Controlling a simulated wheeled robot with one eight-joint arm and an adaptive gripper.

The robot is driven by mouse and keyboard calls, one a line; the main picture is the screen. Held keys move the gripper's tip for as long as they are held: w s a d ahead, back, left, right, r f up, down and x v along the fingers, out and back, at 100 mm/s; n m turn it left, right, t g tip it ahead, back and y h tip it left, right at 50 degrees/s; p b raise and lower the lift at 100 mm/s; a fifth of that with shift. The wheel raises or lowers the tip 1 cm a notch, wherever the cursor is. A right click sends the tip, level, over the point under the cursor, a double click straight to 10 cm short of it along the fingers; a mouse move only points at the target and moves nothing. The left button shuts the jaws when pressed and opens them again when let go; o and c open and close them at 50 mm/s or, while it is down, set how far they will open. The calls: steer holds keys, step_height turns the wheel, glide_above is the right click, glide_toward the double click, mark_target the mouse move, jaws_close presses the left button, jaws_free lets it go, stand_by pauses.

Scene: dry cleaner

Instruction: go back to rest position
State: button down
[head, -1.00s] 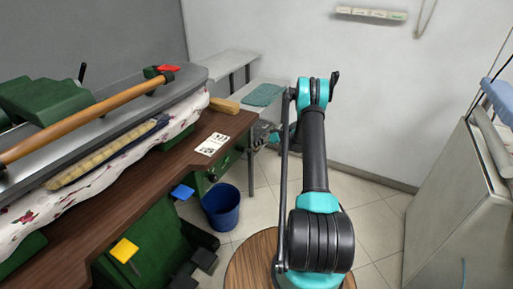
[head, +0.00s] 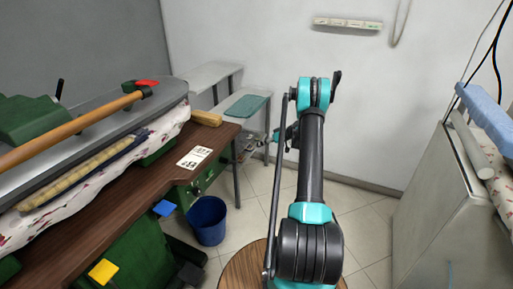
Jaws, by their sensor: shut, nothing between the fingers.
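My arm stretches forward from the bottom middle of the head view, with its teal elbow at the top. My gripper (head: 264,142) shows small and partly hidden just left of the arm, in front of the pale wall and near the small side tables. It looks shut and empty, and it touches nothing that I can make out.
A pressing machine (head: 90,120) stands on a brown bench (head: 130,185) at left, with a printed card (head: 195,157) on it. A blue bucket (head: 207,220) is on the floor. A grey cabinet (head: 440,205) stands at right. Tiled floor (head: 345,205) is clear between.

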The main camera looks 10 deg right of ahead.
steer(key=s+a+r+m+g+h, duration=0.1)
steer(key=s+a+r+m+h, duration=0.15)
steer(key=s+a+r, duration=0.45)
steer(key=s+a+r+m+h, duration=0.2)
steer(key=s+r+h, duration=0.1)
steer(key=s+r, duration=0.8)
steer(key=s+f+m+h, duration=0.1)
steer(key=s+h, duration=0.2)
steer(key=s, duration=1.2)
steer(key=s+d+f+m+h, duration=0.1)
steer(key=s+f+m+h, duration=0.1)
steer(key=s, duration=1.3)
steer(key=shift+s+d+f+t+h, duration=0.15)
steer(key=shift+f+t+h, duration=0.15)
steer(key=shift+t+h, duration=0.15)
